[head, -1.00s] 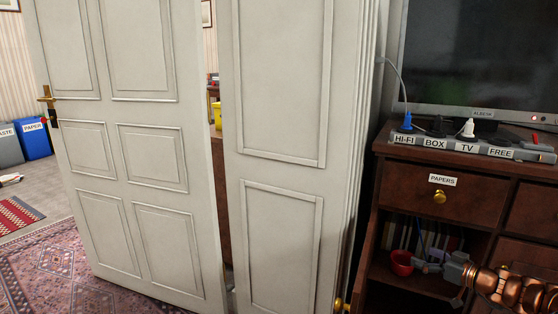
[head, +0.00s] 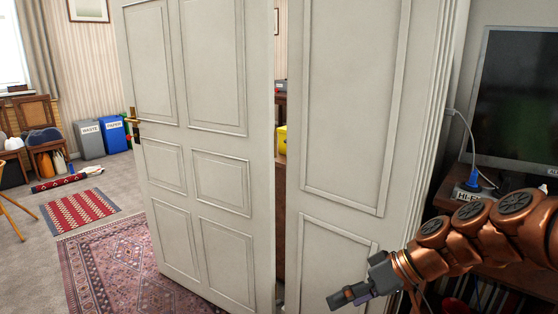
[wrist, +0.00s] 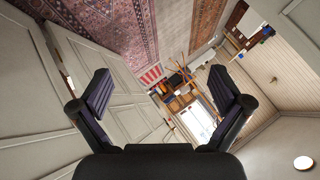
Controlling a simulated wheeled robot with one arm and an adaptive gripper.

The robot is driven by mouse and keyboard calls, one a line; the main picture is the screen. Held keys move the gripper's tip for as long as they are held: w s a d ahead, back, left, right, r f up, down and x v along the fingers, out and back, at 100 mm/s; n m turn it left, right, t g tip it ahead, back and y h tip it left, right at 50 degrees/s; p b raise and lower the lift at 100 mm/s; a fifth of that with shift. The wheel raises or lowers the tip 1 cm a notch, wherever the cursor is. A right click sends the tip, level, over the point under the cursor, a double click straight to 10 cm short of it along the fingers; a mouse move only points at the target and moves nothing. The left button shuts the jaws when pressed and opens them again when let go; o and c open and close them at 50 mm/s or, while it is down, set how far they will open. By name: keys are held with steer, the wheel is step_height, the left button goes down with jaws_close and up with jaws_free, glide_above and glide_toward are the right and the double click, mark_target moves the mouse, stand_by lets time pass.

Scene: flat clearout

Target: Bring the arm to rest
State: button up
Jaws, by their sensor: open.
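My gripper (head: 350,297) is at the lower right of the head view, at the end of my copper-coloured arm. It points left in front of the white panelled doors, with nothing in it. In the wrist view my gripper (wrist: 165,98) shows two dark finger pads standing wide apart, with only the room between them. The arm reaches in from the right edge and covers part of the dark wooden cabinet (head: 448,200).
A white panelled door (head: 230,130) stands ajar beside another white panel (head: 345,100). A television (head: 520,95) stands on the cabinet at right. Rugs (head: 120,265), a grey bin (head: 90,140) and a blue bin (head: 116,135) lie left. The carpet (head: 25,245) has free room.

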steer(key=s+a+r+m+g+h+p, duration=0.1)
steer(key=s+r+h+p, duration=0.15)
steer(key=s, duration=0.35)
steer(key=s+a+r+m+g+h+p, duration=0.1)
steer(key=s+h+p, duration=0.15)
steer(key=s, duration=0.35)
steer(key=s+d+r+m+h+p, duration=0.1)
steer(key=s+d+m+h+p, duration=0.1)
steer(key=s, duration=0.4)
steer(key=s+d+r+m+g+h+p, duration=0.1)
steer(key=s+d+r+m+h+p, duration=0.1)
steer(key=s+d+p, duration=0.2)
steer(key=shift+s+d, duration=0.55)
steer(key=shift+s, duration=0.4)
